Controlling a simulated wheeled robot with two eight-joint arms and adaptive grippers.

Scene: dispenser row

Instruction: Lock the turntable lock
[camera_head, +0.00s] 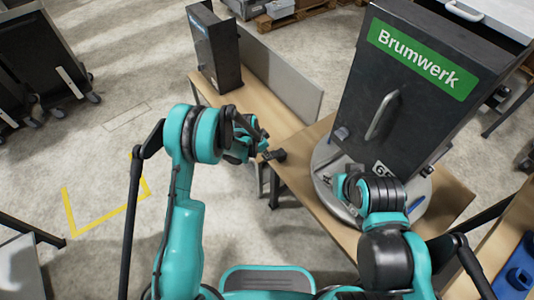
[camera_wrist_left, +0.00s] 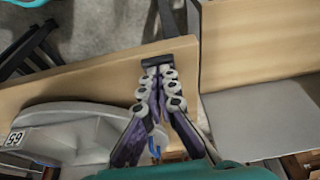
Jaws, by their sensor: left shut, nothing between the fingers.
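The turntable (camera_head: 322,172) is a round grey disc on the wooden table, under the black Brumwerk dispenser (camera_head: 400,85). Its grey rim also shows at the lower left of the left wrist view (camera_wrist_left: 60,115). A small blue part (camera_head: 416,205) shows at its right edge in the head view; I cannot tell whether this is the lock. A dark grey knob (camera_head: 342,133) sits at the dispenser's lower left. My left gripper (camera_head: 272,156) is shut and empty over the table edge, left of the turntable. Its fingertips meet in the left wrist view (camera_wrist_left: 158,62). My right arm hides part of the disc.
A second black dispenser (camera_head: 214,48) stands at the far end of the table (camera_head: 262,105), beside a grey panel (camera_head: 280,78). A blue bin (camera_head: 518,272) is at the lower right. Open floor lies left of the table.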

